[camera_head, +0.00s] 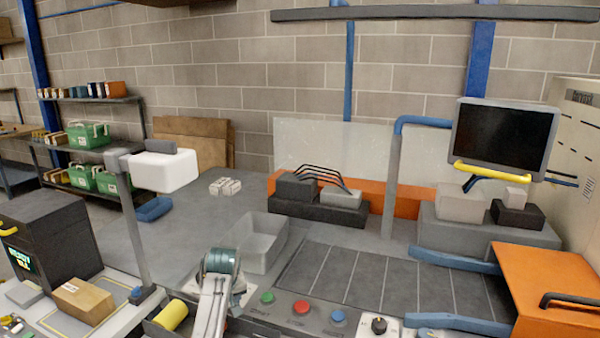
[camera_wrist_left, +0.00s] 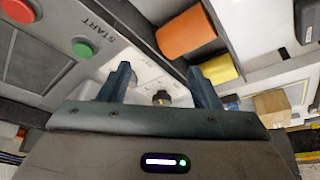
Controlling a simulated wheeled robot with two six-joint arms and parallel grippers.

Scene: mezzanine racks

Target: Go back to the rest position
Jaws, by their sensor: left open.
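My left arm (camera_head: 213,300) rises at the bottom of the head view, over the front of the workbench. Its fingers are hidden there. In the left wrist view my left gripper (camera_wrist_left: 160,82) is open, with two dark blue-grey fingers apart and nothing between them. It is over a white plate with dark knobs, between a green button (camera_wrist_left: 82,48) and a yellow roll (camera_wrist_left: 219,69). I cannot tell its exact height. My right gripper is in neither view.
Close by are the grey bin (camera_head: 262,246), green button (camera_head: 267,297), red button (camera_head: 301,306), yellow roll (camera_head: 172,314) and a post with a white head (camera_head: 166,171). A cardboard box (camera_head: 83,301) lies left. A monitor (camera_head: 503,138) and orange box (camera_head: 550,290) stand right.

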